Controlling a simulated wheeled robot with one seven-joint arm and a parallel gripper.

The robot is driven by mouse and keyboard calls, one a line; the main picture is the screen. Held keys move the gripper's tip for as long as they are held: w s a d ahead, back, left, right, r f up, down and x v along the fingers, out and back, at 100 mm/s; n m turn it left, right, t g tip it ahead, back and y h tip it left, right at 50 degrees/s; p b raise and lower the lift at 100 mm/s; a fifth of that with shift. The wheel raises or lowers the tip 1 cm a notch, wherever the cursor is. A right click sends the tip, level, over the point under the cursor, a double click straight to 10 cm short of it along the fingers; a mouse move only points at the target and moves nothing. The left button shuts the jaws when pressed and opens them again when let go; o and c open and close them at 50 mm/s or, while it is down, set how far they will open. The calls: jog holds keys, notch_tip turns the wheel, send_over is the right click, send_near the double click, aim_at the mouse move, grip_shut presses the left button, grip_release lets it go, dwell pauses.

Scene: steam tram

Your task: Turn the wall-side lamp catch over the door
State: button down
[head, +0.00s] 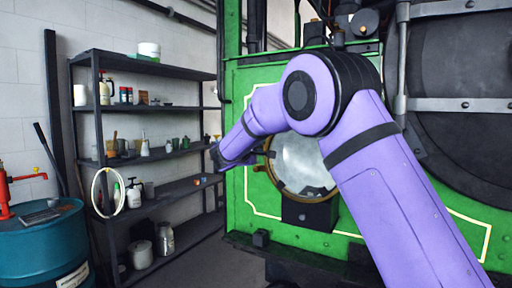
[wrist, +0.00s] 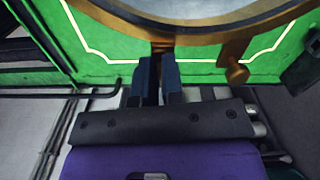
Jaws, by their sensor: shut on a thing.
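The lamp has a round glass door (head: 300,165) in a brass rim (wrist: 190,35), set on the green tram front. My arm covers part of it in the head view. In the wrist view my gripper (wrist: 160,66) has its two blue-grey fingers close together at the rim's edge. They are shut on a small brass catch (wrist: 162,46), only the top of which shows. A second brass piece (wrist: 235,62) sticks out from the rim to the right, apart from the fingers. In the head view my gripper (head: 217,158) is left of the lamp, its fingertips not clear.
A dark shelf rack (head: 150,69) with bottles and tins stands close to the left of my gripper. A blue drum (head: 42,245) with a red pump is at far left. A dark pipe (wrist: 50,93) runs left of the fingers.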

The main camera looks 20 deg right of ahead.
jog(key=shift+a+m, duration=0.15)
jog(key=shift+m, duration=0.75)
jog(key=c, duration=1.2)
grip_release()
jog(key=shift+c, duration=0.2)
jog(key=shift+f, duration=0.1)
jog(key=v, duration=1)
jog(key=shift+s+a, duration=0.25)
